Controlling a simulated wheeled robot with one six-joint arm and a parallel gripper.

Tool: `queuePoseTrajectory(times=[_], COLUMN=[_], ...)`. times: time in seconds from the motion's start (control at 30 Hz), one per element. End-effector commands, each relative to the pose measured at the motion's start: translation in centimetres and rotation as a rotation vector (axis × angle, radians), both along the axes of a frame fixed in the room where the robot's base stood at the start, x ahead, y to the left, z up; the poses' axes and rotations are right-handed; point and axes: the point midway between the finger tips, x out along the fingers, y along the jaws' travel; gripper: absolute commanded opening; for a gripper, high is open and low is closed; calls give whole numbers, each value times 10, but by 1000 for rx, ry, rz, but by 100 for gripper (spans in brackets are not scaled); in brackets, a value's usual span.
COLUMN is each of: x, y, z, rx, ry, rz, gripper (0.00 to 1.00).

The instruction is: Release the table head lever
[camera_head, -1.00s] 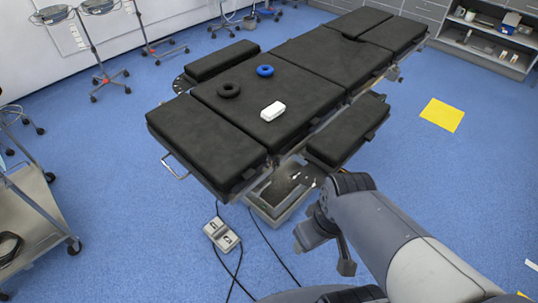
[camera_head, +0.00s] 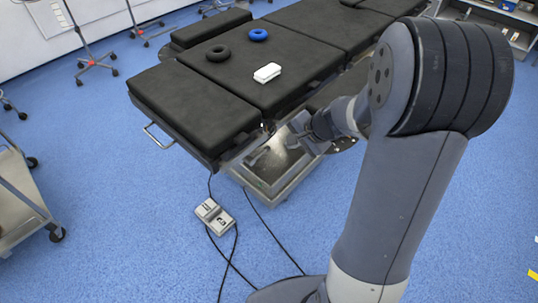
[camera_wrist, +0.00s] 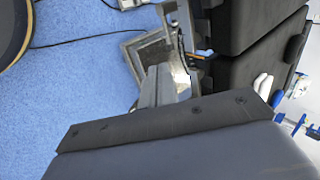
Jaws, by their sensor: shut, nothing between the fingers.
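The operating table's black end section (camera_head: 195,108) lies level at the near left end of the table, with a metal loop handle (camera_head: 158,138) on its end. My gripper (camera_head: 294,125) is beside the table, just right of that section's near corner and above the metal base. In the wrist view my gripper (camera_wrist: 165,82) is shut and empty, pointing toward the gap between two black pads. A small dark piece with an orange mark (camera_wrist: 196,57) shows near the fingertips; I cannot tell whether it is the lever or whether I touch it.
A blue ring (camera_head: 258,34), a black ring (camera_head: 218,53) and a white block (camera_head: 267,73) lie on the table. A foot pedal (camera_head: 214,215) with cables is on the floor. A metal cart (camera_head: 22,195) stands at left. My arm hides the table's right side.

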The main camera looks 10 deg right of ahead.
Motion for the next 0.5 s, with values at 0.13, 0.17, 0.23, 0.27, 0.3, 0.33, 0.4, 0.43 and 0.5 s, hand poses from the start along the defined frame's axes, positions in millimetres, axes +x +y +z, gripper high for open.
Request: queuePoseTrajectory(times=[0.13,0.17,0.23,0.27,0.3,0.33,0.4,0.43,0.5], x=[8,8,8,8,8,8,8,8,9], y=[-4,-5,-5,-4,-4,-4,-4,-4,-3], z=[-7,-7,-6,-6,-6,-6,-6,-6,-8], rx=[18,20,20,20,20,20,19,19,19], ry=[1,1,0,1,1,1,1,1,1], rz=[-37,-38,-40,-39,-38,-38,-37,-37,-37], gripper=[0,0,0,0,0,0,0,0,0])
